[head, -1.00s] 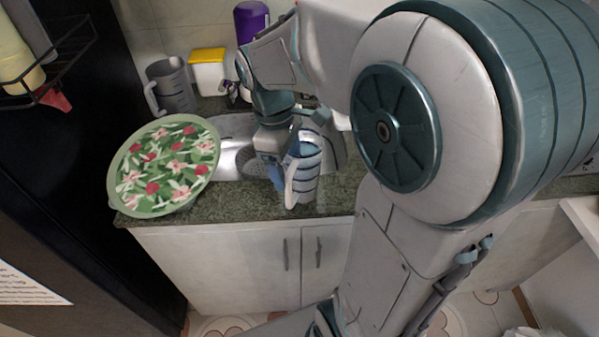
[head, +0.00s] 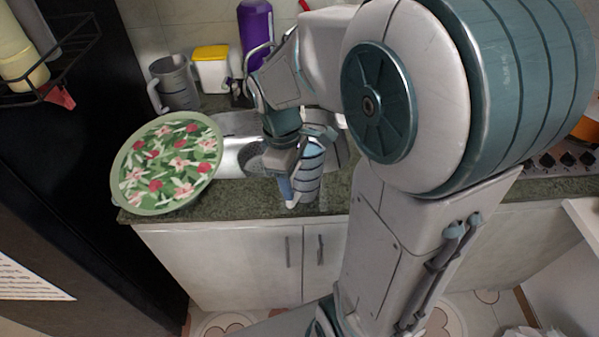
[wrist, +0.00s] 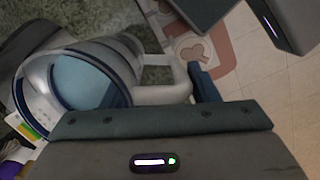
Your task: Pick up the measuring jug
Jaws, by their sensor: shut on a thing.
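The measuring jug (head: 309,178) is a pale, clear vessel with dark bands, at the front edge of the counter by the sink. It also fills the left of the wrist view (wrist: 95,75), its open mouth and white handle showing. My gripper (head: 285,188) is at the jug's handle side and shut on the handle. In the wrist view one blue finger (wrist: 204,86) lies against the handle; the other finger is not clear. The jug looks slightly tilted; I cannot tell whether its base touches the counter.
A similar grey jug (head: 176,84) stands at the back left beside a yellow-lidded white container (head: 211,70) and a purple bottle (head: 256,35). A flowered green tray (head: 167,165) lies left of the sink (head: 232,160). A black fridge borders the left.

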